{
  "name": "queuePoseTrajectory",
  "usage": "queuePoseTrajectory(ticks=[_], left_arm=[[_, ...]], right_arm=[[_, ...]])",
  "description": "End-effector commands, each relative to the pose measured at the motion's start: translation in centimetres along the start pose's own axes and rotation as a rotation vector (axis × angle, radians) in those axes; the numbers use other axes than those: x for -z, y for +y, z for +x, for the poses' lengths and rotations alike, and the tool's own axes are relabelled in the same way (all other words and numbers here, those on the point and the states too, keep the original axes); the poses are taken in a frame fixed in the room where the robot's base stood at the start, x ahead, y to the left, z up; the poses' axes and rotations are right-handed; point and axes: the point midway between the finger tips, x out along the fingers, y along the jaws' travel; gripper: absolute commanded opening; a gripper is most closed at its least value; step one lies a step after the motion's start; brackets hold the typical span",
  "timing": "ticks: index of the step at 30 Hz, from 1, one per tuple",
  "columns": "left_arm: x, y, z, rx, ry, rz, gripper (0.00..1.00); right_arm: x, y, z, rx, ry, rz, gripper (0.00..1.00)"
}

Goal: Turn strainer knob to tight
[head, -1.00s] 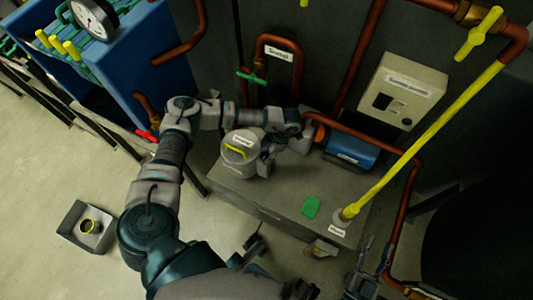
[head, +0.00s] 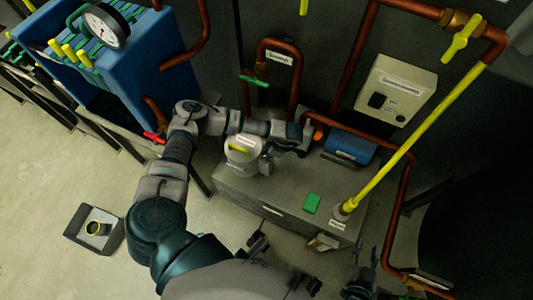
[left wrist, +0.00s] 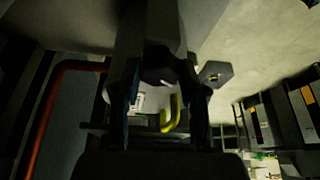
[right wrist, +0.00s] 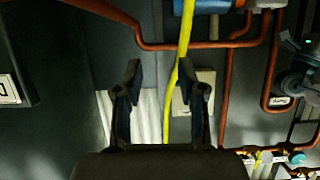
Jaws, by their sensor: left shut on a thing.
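The strainer (head: 240,165) is a pale grey cylinder with a yellow handle-like knob (head: 238,150) on top. It stands at the left end of a grey box. In the left wrist view, the yellow knob (left wrist: 172,115) shows between the two dark fingers, which are shut on the strainer knob. The exact contact is too dark to see. My right gripper (right wrist: 166,80) is open and empty. It shows only partly at the bottom of the head view (head: 360,286).
A blue cylinder (head: 350,147) and copper pipes stand behind. A small open tray (head: 78,238) lies on the floor at left, with clear floor around it.

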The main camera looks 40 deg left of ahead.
Motion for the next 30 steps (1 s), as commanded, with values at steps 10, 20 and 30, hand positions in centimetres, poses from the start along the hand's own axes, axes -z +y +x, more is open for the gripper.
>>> queuePoseTrajectory(ticks=[10,20,30], left_arm=[[0.2,0.0,-0.3,-0.132,0.001,0.302,0.07],[0.3,-0.1,-0.3,-0.247,0.002,0.58,0.07],[0.3,-0.1,-0.1,-0.332,0.003,0.787,0.07]], right_arm=[[-4.5,0.9,-2.6,-0.023,-0.318,-0.004,0.4],[-8.4,1.6,-6.4,-0.043,-0.6,-0.001,0.4],[-10.7,2.1,-9.8,-0.057,-0.796,0.004,0.4]])
